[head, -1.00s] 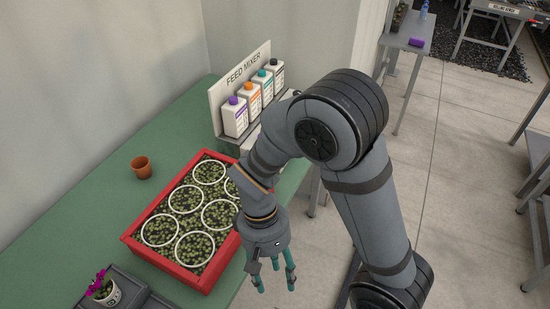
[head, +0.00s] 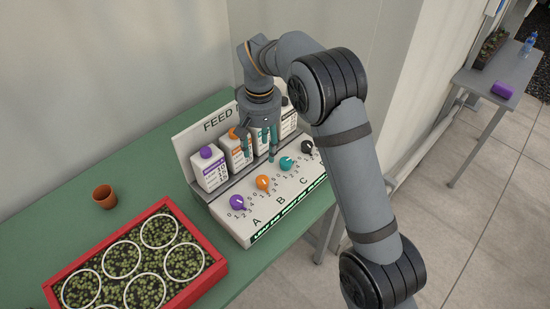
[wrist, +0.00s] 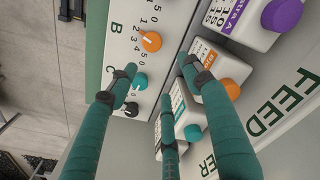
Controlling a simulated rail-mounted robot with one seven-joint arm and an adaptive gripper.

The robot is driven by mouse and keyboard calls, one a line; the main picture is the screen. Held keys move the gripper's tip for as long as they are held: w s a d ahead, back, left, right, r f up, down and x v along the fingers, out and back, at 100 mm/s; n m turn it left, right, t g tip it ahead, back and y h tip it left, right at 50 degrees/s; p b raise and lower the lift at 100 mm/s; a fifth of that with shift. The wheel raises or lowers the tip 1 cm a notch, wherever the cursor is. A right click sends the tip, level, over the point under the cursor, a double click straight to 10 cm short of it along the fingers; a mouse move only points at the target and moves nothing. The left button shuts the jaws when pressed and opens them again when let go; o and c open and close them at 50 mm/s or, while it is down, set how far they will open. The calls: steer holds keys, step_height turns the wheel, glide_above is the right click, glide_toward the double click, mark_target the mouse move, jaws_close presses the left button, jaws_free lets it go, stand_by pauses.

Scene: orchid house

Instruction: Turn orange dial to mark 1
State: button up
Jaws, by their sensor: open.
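The orange dial (head: 262,182) sits on the sloped white front panel of the feed mixer (head: 255,222), between a purple dial (head: 237,202) and a teal dial (head: 286,163). Small numbers ring it; its exact setting is too small to read. The orange dial also shows in the wrist view (wrist: 151,41), with a pale pointer line on it. My gripper (head: 262,150) is open and empty, fingers pointing down, above and behind the dials near the bottles. In the wrist view its three teal fingers (wrist: 161,80) are spread, near the teal dial and bottles, apart from the orange dial.
Bottles with purple (head: 206,152), orange and teal caps stand behind the dials, close to my fingers. A black dial (head: 307,147) is at the panel's far end. A red tray of plants (head: 215,270) and a terracotta pot (head: 104,197) stand on the green bench.

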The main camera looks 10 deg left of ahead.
mark_target(262, 180)
steer(key=f, duration=0.3)
steer(key=s+f, duration=0.1)
steer(key=f, duration=0.3)
steer(key=s+f+p, duration=0.1)
steer(key=f, duration=0.2)
steer(key=shift+d+f, duration=0.2)
steer(key=shift+d, duration=0.05)
steer(key=shift+s, duration=0.1)
steer(key=c, duration=0.4)
steer(key=c, duration=0.7)
steer(key=shift+c, duration=0.4)
